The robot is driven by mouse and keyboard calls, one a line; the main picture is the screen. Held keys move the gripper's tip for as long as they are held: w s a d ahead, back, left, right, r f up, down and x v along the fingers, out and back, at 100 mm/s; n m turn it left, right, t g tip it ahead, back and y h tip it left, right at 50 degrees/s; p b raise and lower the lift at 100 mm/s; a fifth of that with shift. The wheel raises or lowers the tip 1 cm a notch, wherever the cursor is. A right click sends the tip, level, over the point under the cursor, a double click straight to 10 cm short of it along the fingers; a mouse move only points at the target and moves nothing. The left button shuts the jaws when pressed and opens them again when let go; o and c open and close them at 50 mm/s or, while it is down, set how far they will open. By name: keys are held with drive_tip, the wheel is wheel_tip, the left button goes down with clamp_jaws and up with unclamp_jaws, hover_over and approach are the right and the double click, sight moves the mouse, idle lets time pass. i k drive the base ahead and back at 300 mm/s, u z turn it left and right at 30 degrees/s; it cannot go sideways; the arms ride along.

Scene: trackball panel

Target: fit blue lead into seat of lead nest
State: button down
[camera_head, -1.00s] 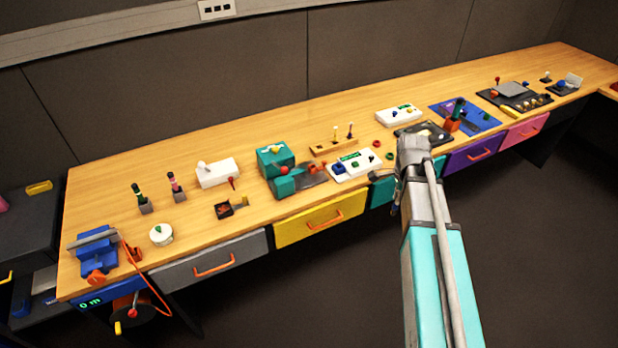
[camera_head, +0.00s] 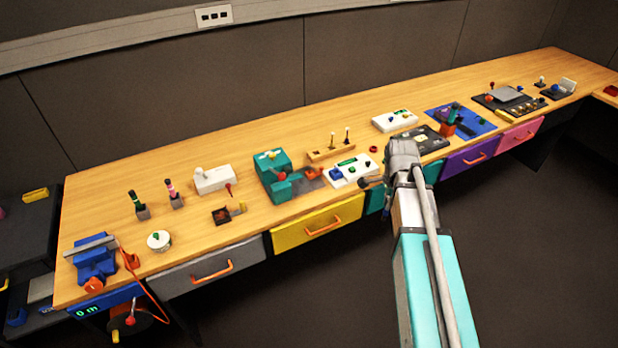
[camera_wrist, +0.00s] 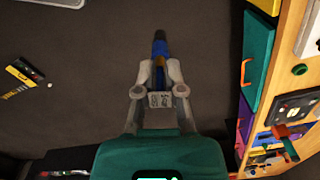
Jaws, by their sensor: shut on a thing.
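My gripper (camera_wrist: 158,68) is shut on a blue piece with a dark tip, the blue lead (camera_wrist: 160,47), in the wrist view. The lead points away from the fingers, over the dark floor. I cannot tell for certain which fixture on the bench is the lead nest.
The white panel (camera_head: 352,172) with a blue block stands left of my arm. A black panel (camera_head: 428,140) is partly behind my wrist and also shows in the wrist view (camera_wrist: 293,106). The teal drawer (camera_wrist: 256,62) lies right of my gripper.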

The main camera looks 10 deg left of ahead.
sight(310, 174)
drive_tip(key=u, duration=0.55)
drive_tip(key=i, duration=1)
